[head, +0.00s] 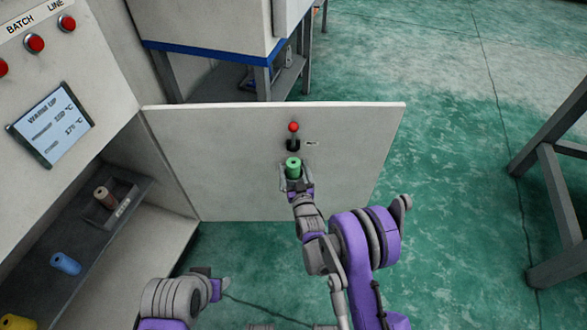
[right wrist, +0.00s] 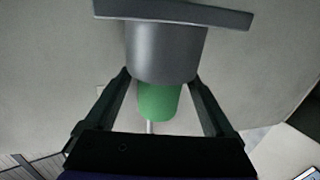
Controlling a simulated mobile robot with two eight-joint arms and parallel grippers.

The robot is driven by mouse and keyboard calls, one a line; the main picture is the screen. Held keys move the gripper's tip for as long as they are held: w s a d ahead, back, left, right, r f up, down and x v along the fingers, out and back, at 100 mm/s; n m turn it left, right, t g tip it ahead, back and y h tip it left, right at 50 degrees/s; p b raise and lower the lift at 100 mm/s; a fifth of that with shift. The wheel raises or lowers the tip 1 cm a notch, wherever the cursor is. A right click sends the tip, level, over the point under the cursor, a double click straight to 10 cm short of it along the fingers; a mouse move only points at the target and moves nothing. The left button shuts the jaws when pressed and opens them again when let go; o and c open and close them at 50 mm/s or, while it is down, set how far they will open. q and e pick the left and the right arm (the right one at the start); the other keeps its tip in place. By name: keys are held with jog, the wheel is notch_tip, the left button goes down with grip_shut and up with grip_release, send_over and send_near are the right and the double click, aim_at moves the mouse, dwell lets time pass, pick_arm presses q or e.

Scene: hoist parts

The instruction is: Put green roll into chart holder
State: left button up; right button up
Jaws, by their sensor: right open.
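The green roll (head: 293,166) is at the open white door, below a lever with a red knob. In the right wrist view the green roll (right wrist: 158,101) sticks out of a round grey cup, which looks like the chart holder (right wrist: 166,50). The rest of the roll is hidden inside the cup. My right gripper (head: 297,188) is at the cup. In the wrist view its fingers stand apart on both sides of the cup and roll, and it is open. My left gripper (head: 220,287) is low in the head view, away from the roll; its jaws are unclear.
The door (head: 230,150) stands open from the cabinet at left. A dark shelf (head: 105,240) inside holds a brown roll (head: 106,197), a blue roll (head: 65,263) and a yellow roll (head: 18,322). The lever (head: 293,137) is just above the green roll.

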aim_at(295, 173)
jog(key=shift+r+p, duration=0.4)
jog(key=shift+r, duration=0.3)
jog(key=b+v, duration=0.5)
jog(key=v, duration=0.7)
jog(key=shift+f, duration=0.3)
